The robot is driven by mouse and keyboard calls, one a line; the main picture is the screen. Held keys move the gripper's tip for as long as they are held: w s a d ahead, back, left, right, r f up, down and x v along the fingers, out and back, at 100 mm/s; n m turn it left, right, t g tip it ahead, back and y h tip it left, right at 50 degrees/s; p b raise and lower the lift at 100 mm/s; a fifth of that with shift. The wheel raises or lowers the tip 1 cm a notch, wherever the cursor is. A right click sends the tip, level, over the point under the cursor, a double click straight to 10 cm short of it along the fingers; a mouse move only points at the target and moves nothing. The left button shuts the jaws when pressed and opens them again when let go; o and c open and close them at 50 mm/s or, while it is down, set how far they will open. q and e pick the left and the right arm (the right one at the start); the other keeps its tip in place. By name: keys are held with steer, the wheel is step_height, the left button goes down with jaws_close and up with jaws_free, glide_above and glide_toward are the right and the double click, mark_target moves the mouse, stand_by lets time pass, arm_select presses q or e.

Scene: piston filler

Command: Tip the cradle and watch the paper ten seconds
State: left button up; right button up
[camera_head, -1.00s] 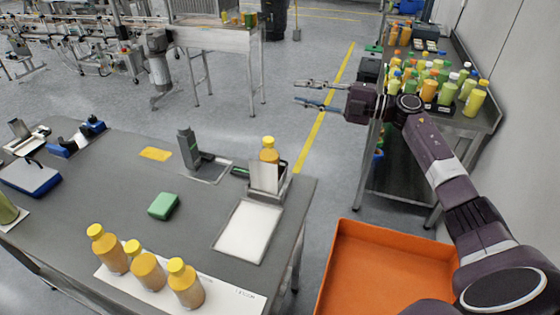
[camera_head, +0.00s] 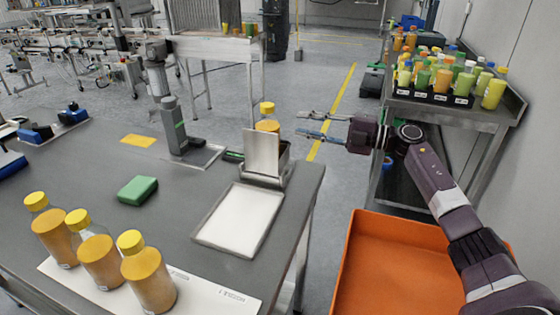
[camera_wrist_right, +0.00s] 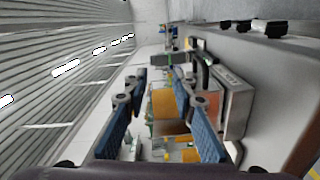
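A metal cradle (camera_head: 267,172) with an upright front plate stands near the right end of the grey table. A bottle (camera_head: 267,117) with orange contents and a yellow cap stands in it, its lower part hidden by the plate. A shallow tray lined with white paper (camera_head: 240,219) lies in front; the paper looks plain. My right gripper (camera_head: 303,124) is open, just right of the bottle and apart from it in the head view. Its blue fingers (camera_wrist_right: 163,130) are spread in the right wrist view, with an orange shape beyond them. My left gripper is out of view.
Three orange bottles (camera_head: 100,260) stand on a white mat at the table's front. A green sponge (camera_head: 137,190) and a grey upright device (camera_head: 174,128) are to the left. An orange bin (camera_head: 400,255) sits right of the table. A bench (camera_head: 450,110) holds several bottles.

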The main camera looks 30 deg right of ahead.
mark_target(287, 142)
step_height(287, 142, down, 7)
steer(key=b, duration=0.5)
steer(key=shift+r, duration=0.1)
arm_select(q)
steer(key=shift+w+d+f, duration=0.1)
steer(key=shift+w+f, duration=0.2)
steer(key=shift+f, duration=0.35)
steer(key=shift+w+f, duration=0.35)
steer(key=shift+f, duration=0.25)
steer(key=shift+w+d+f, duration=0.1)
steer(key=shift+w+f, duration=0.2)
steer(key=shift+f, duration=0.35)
arm_select(e)
steer(key=shift+x, duration=3.95)
steer(key=shift+c, duration=0.4)
jaws_close()
